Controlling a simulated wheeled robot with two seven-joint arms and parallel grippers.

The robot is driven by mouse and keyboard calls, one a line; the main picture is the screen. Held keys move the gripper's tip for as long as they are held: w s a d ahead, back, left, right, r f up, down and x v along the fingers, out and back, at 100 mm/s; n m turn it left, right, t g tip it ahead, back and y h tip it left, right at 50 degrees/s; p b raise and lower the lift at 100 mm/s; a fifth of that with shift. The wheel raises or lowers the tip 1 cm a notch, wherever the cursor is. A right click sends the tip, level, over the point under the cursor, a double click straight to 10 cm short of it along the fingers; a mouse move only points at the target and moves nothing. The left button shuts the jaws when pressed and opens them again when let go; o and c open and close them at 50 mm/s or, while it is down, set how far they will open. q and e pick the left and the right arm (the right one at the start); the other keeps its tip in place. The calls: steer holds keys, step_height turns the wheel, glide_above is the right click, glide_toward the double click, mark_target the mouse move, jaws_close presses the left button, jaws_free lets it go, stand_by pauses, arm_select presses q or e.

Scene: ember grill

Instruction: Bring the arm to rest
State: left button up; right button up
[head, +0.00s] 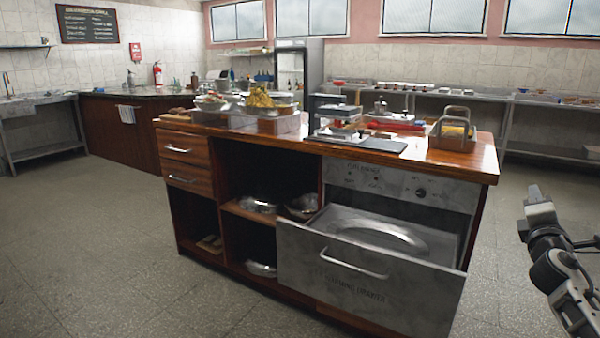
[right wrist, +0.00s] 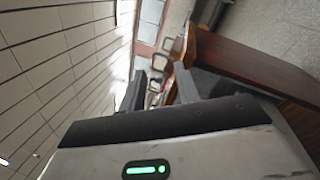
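My right arm comes in at the right edge of the head view. Its gripper (head: 534,193) is raised over the floor, to the right of the wooden island counter (head: 480,164) and apart from it. In the right wrist view the two dark fingers of this gripper (right wrist: 158,75) stand apart, with nothing between them but distant background. The wrist picture is tilted far to one side. My left arm and gripper are in neither view.
The warming drawer (head: 370,282) in the island front stands pulled open, with a metal platter (head: 382,236) inside. Steel shelving (head: 545,150) lines the back wall. Floor beside the island is clear.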

steer(key=s+d+r, duration=0.1)
steer(key=d+r, duration=0.3)
steer(key=a+f+m+g+y, duration=0.2)
steer(key=a+f+m+y, duration=0.5)
steer(key=a+f+m, duration=0.6)
steer(key=s+a+f+g+y, duration=0.25)
steer(key=s+a+f, duration=0.55)
steer(key=f, duration=0.4)
steer(key=s+a+f+m+g+y, duration=0.1)
steer(key=s+a+f+y, duration=0.35)
steer(key=s+a, duration=1.05)
arm_select(q)
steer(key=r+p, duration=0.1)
steer(key=p, duration=0.1)
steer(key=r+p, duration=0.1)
steer(key=p, duration=0.2)
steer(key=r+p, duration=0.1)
steer(key=p, duration=0.2)
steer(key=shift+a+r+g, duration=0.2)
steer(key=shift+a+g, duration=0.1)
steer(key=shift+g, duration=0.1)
arm_select(e)
steer(key=s+a+r+m+g, duration=0.1)
steer(key=s+a+r, duration=0.2)
steer(key=s, duration=0.6)
steer(key=shift+s+a+r+m+g+h, duration=0.15)
steer(key=shift+a+r+m+g+h, duration=0.05)
steer(key=shift+a+m+g+h, duration=0.25)
